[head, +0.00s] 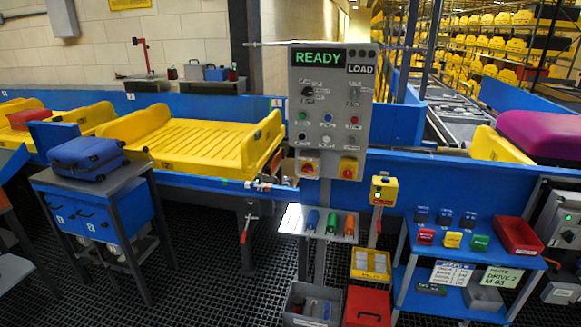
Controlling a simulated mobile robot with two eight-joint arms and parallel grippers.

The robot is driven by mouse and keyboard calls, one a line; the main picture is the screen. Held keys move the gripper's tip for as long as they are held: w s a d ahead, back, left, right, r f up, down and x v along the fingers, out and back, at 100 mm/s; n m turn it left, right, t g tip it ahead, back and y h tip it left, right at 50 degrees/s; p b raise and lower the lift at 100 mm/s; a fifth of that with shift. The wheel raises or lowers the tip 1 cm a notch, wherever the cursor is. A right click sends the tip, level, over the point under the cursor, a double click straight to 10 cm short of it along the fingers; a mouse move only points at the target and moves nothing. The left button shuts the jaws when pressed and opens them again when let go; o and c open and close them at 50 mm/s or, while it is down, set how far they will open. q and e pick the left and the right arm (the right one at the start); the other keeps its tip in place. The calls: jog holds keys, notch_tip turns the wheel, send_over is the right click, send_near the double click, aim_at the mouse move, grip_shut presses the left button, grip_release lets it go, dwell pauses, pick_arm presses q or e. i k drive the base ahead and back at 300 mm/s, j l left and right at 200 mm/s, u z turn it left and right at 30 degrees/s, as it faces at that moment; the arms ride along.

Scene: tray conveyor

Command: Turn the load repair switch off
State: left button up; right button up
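A grey control panel (331,100) stands upright on a post in the middle of the head view. It carries a lit green READY sign (318,58) and a LOAD label (360,69). Below are a black rotary knob (308,92), small toggles, and several coloured buttons and lamps, including a blue one (328,118). Neither gripper shows.
A small shelf (290,219) with coloured-handled tools sits below the panel. A yellow box (383,190) stands to its right. A blue cart (458,262) is at right; a grey stand with a blue suitcase (87,157) is at left. Yellow trays (200,142) line the conveyor behind.

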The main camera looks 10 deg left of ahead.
aim_at(307, 168)
jog(key=i+j+u, duration=0.3)
jog(key=i+j, duration=1.25)
